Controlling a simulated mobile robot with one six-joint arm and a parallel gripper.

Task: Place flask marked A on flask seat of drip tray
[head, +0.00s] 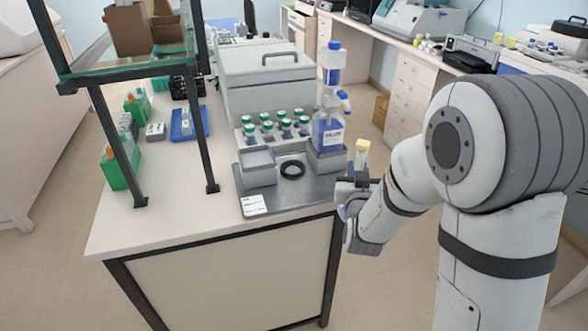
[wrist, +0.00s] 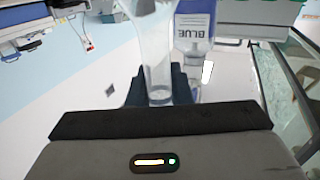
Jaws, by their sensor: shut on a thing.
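My gripper (head: 357,180) is shut on a small clear flask, beyond the right edge of the bench. The flask (head: 361,153) stands up from the jaws, with a pale yellow upper part in the head view. In the wrist view the clear flask (wrist: 157,60) sits between the dark fingers (wrist: 160,88); no letter A is readable. The grey drip tray (head: 285,200) lies on the near right corner of the bench. A black ring (head: 292,168), apparently the flask seat, lies empty on it, left of my gripper.
Grey boxes (head: 257,168) flank the ring; a blue-labelled dispenser bottle (head: 328,128) stands on the right one, close to the flask's side. Several green-capped bottles (head: 275,128) stand behind. A shelf post (head: 205,140) rises at left. The bench front (head: 160,240) is clear.

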